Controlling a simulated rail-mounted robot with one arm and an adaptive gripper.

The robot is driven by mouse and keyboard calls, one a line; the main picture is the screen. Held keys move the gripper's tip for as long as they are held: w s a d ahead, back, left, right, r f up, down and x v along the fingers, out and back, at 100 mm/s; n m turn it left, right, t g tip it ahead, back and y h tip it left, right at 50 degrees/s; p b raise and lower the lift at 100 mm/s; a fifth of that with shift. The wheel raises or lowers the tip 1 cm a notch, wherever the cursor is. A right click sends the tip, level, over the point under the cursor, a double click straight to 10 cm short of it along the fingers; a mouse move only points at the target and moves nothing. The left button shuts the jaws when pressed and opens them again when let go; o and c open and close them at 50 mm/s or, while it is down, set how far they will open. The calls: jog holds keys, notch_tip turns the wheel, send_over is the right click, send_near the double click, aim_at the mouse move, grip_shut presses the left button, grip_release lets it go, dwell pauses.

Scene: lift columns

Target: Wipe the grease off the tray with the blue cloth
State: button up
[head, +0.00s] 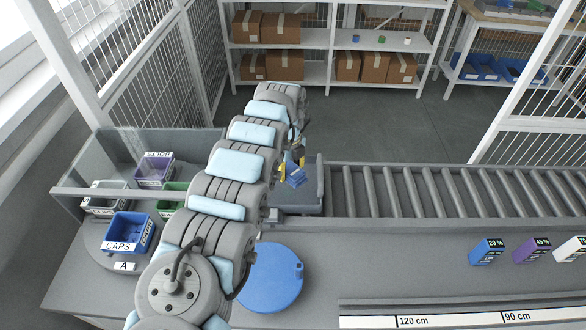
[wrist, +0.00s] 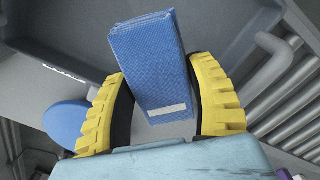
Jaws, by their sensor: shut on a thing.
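The blue cloth (wrist: 150,65) is a folded block with a small white patch, between the yellow fingers of my gripper (wrist: 160,80) in the wrist view. My gripper is shut on it. In the head view the cloth (head: 297,178) shows at my gripper (head: 290,172), over the grey tray (head: 312,201) at the conveyor's left end. My arm hides part of the tray. I cannot tell whether the cloth touches it.
A roller conveyor (head: 440,193) runs right from the tray. A blue round disc (head: 270,278) lies in front. Small bins, including a blue CAPS bin (head: 129,232), stand left. Blue (head: 487,251), purple (head: 531,249) and white boxes stand right. The bench between is clear.

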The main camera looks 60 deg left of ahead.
aim_at(290, 190)
jog(key=shift+f+b, duration=1.85)
jog(key=shift+f, duration=0.85)
jog(key=shift+f+b, duration=0.45)
jog(key=shift+f, duration=0.55)
jog(key=shift+d+r+p, duration=0.1)
jog(key=shift+r+p, duration=0.1)
jog(key=shift+p, duration=0.35)
jog(key=d+p, duration=0.1)
jog(key=p, duration=0.2)
jog(key=shift+s+p, duration=0.3)
jog(key=shift+p, duration=0.05)
jog(key=shift+s+d+p, duration=0.2)
jog(key=shift+d+p, duration=0.2)
jog(key=shift+p, duration=0.8)
jog(key=shift+s+d+r+p, duration=0.2)
jog(key=shift+d+p, duration=0.1)
jog(key=shift+p, duration=0.9)
